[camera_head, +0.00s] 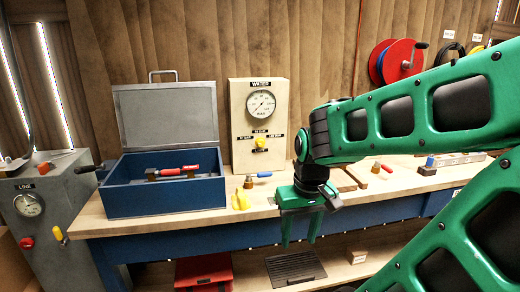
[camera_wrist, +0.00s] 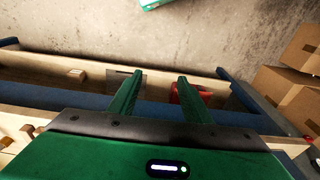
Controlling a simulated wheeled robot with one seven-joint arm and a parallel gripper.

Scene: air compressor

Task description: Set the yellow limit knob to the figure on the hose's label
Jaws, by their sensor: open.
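A yellow knob (camera_head: 260,142) sits low on the cream gauge panel (camera_head: 241,110) marked WATER, under a round dial (camera_head: 260,104). Small printed labels surround the knob, too small to read surely. A red reel with blue hose (camera_head: 378,62) and a black coiled hose (camera_head: 450,54) hang on the back wall. Small white tags (camera_head: 448,34) are above the coil; their text is unreadable. My gripper (camera_head: 301,240) is open and empty, pointing down in front of the bench edge, right of and lower than the panel. Its fingers (camera_wrist: 160,76) also show in the wrist view.
A blue box (camera_head: 150,197) with raised lid holds a red-handled tool. A grey cabinet (camera_head: 80,205) marked LINE has a gauge, red knob and yellow lever. A yellow object (camera_head: 240,200) and small valves lie on the bench (camera_head: 110,226). A red crate (camera_head: 204,271) is below.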

